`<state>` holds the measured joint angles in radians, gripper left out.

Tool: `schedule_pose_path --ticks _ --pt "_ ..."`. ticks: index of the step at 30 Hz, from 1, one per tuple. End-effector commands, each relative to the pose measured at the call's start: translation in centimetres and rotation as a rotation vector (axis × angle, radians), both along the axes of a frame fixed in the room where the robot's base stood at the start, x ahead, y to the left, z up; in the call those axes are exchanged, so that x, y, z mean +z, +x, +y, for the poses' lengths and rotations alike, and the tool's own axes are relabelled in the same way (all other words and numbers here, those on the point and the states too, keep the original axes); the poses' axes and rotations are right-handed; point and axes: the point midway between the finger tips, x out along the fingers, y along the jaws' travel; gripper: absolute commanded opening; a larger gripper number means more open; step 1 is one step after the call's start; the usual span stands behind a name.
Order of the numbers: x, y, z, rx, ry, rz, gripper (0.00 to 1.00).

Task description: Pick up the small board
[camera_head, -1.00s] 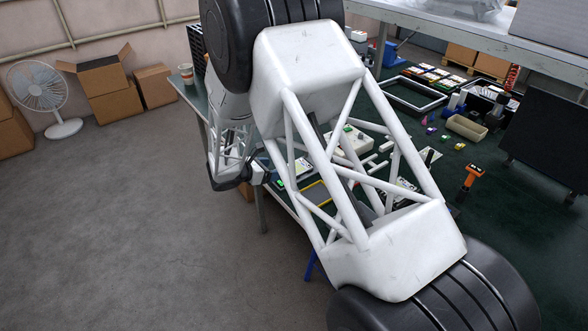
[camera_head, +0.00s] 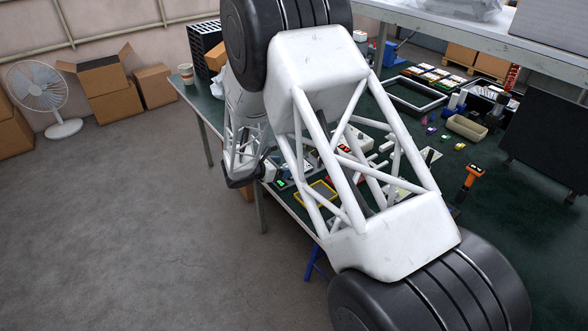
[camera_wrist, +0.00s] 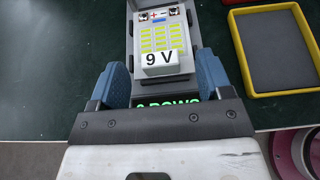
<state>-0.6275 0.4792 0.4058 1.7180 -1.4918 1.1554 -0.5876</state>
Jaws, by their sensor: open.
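The small board (camera_wrist: 160,38) is pale with several yellow patches, plus and minus marks at its far end and a "9 V" label at its near end. In the wrist view it lies in a grey holder (camera_wrist: 130,27). My gripper (camera_wrist: 160,76) is open, with one blue finger on either side of the board's near end; I cannot tell whether they touch it. A dark display (camera_wrist: 165,104) with green letters is partly hidden by my gripper. In the head view my gripper (camera_head: 240,179) is at the table's near left edge, and my arm hides much of that area.
A yellow-rimmed tray (camera_wrist: 280,48) lies right of the board and also shows in the head view (camera_head: 318,193). Bare green tabletop (camera_wrist: 60,60) lies left of the holder.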

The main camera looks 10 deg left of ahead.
Motion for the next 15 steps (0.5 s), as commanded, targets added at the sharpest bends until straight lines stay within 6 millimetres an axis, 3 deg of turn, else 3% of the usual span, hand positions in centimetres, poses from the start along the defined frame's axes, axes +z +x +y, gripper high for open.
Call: schedule_pose_path --ticks 6,15 --pt "-0.7 1.4 -1.3 0.0 -0.001 -0.001 0.72" --pt "-0.8 1.6 -1.5 0.0 0.0 -0.001 0.72"
